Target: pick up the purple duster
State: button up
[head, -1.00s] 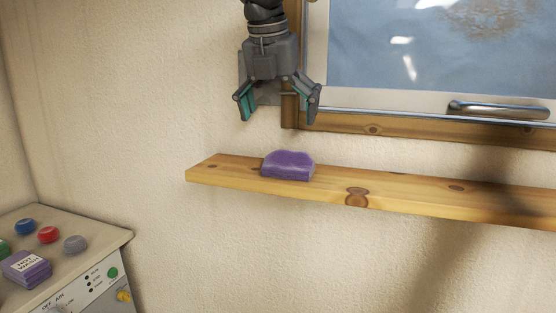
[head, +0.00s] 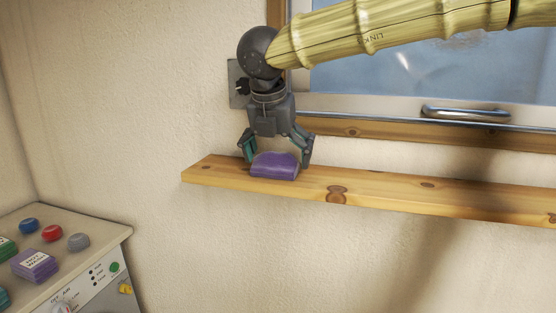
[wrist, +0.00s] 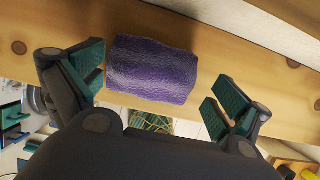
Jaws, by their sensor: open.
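The purple duster (head: 274,166) lies on the wooden shelf (head: 400,198) near its left end, below the window. My gripper (head: 278,158) is open and points down, with its fingers on either side of the duster in the head view. In the wrist view the duster (wrist: 152,69) lies on the shelf between and slightly beyond the open fingers (wrist: 155,95). The left finger is close to the duster's left end; a small gap shows on the right. I cannot tell whether either finger touches it.
A window with a metal handle (head: 466,112) is behind the shelf. At lower left stands a machine (head: 88,262) with a purple box (head: 36,264) and several coloured round objects on top. The shelf to the right of the duster is clear.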

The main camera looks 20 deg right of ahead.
jog(key=shift+w+f, duration=0.15)
jog(key=shift+f, duration=0.1)
jog(key=shift+w+a+f, duration=0.1)
jog(key=shift+w+f, duration=0.3)
jog(key=shift+w, duration=0.35)
jog(key=shift+s+r, duration=0.25)
jog(key=shift+s, duration=0.25)
jog(key=c, duration=0.8)
jog(key=shift+w+f, duration=0.15)
jog(key=shift+w, duration=0.1)
jog(key=shift+r+b, duration=0.65)
jog(key=shift+r, duration=0.25)
jog(key=shift+r+b, duration=0.5)
jog(key=shift+r, duration=0.4)
jog(key=shift+s+a+r+b, duration=0.25)
jog(key=shift+s+a+b, duration=0.6)
jog(key=shift+s, duration=1.7)
jog(key=shift+s+a+r+b, duration=0.3)
jog(key=shift+s+a+b, duration=0.5)
jog(key=shift+s, duration=1.8)
jog(key=shift+s+a+r+b, duration=0.25)
jog(key=shift+s+a+b, duration=0.6)
jog(key=shift+s, duration=1.7)
jog(key=shift+d, duration=0.2)
